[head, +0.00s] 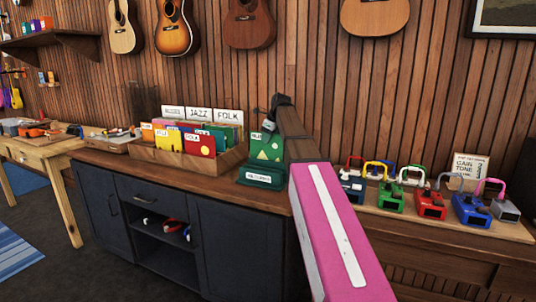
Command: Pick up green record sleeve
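A green record sleeve (267,149) with pale yellow shapes and a white label stands upright in a dark green stand (262,178) on the dark cabinet's wooden top. My arm reaches across the view and covers the right side of the sleeve. My gripper (267,125) is small and dark in the picture, at the sleeve's upper edge. I cannot tell whether it touches the sleeve or whether its fingers are open or shut. Other green sleeves (228,132) show at the back right of the wooden record crate (180,162).
The crate, with several coloured sleeves and divider cards, stands left of the green stand. Several coloured pedals (430,203) sit on a wooden board at right. Guitars (176,28) hang on the slatted wall behind. A wooden workbench (58,152) stands at left.

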